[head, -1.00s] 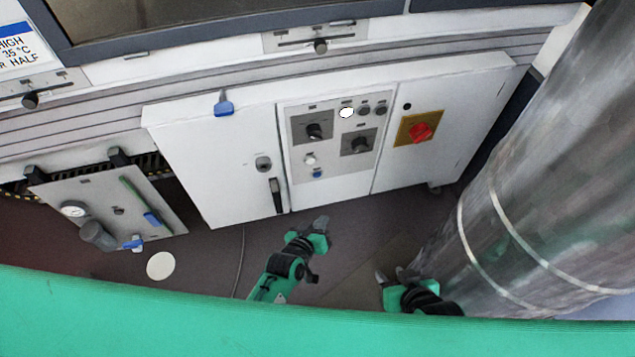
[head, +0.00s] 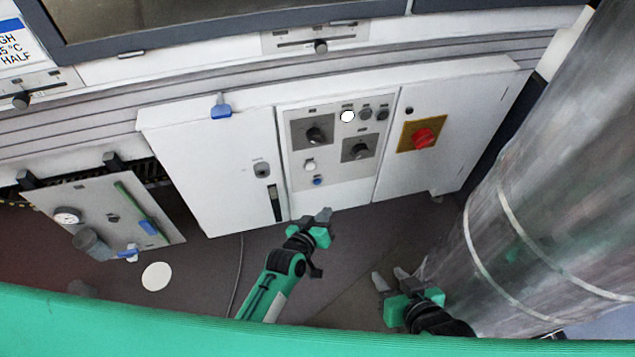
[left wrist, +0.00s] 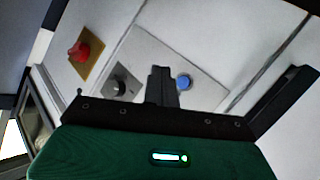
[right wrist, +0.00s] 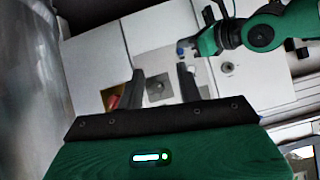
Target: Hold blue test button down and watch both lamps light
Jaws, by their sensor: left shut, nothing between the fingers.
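The blue test button (head: 317,181) is low on the grey control panel (head: 340,183), below a white button (head: 310,165). A row near the panel's top has a bright white lamp (head: 347,116) and two dark round fittings (head: 365,114). My left gripper (head: 325,214) is shut and empty, below the panel in the head view. In the left wrist view its closed fingers (left wrist: 163,84) appear just beside the blue button (left wrist: 184,82); I cannot tell whether they touch. My right gripper (head: 390,279) is open and empty, lower right; its fingers (right wrist: 162,84) are apart in the right wrist view.
A red rotary switch (head: 423,138) on a yellow plate is right of the panel. A large metal cylinder (head: 540,190) stands close to my right gripper. A cabinet door with a black handle (head: 274,203) is at the left. The floor before the cabinet is mostly clear.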

